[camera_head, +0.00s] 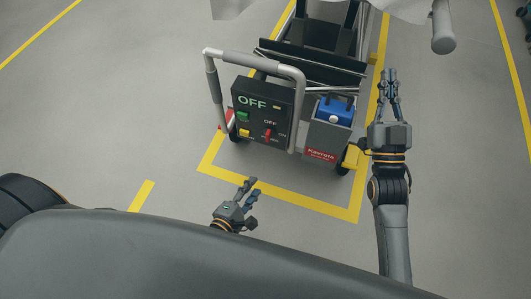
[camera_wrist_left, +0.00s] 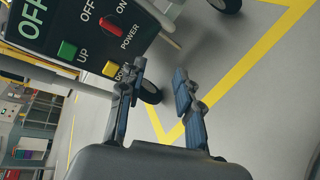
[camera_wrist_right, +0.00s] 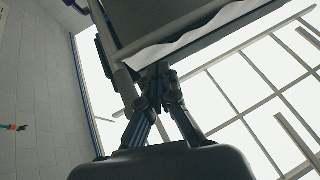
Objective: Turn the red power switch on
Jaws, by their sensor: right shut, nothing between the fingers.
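The red power switch (camera_head: 267,133) is on a black control panel (camera_head: 249,96) at the rear of a cart. The panel's display reads OFF. The switch also shows in the left wrist view (camera_wrist_left: 111,26), between the labels OFF and ON, above the word POWER. In the head view its lever looks upright, toward OFF. My left gripper (camera_head: 249,187) is in front of and below the panel, apart from it. Its fingers (camera_wrist_left: 162,70) are spread and empty. My right gripper (camera_head: 388,75) is shut and empty, to the right of the cart, away from the switch.
A green UP button (camera_wrist_left: 67,50) and a yellow DOWN button (camera_wrist_left: 110,70) are left of the switch on the panel. A grey handlebar (camera_head: 297,100) frames the panel. A grey box with a blue block (camera_head: 335,109) stands to its right. Yellow floor lines (camera_head: 285,198) surround the cart; the nearby floor is clear.

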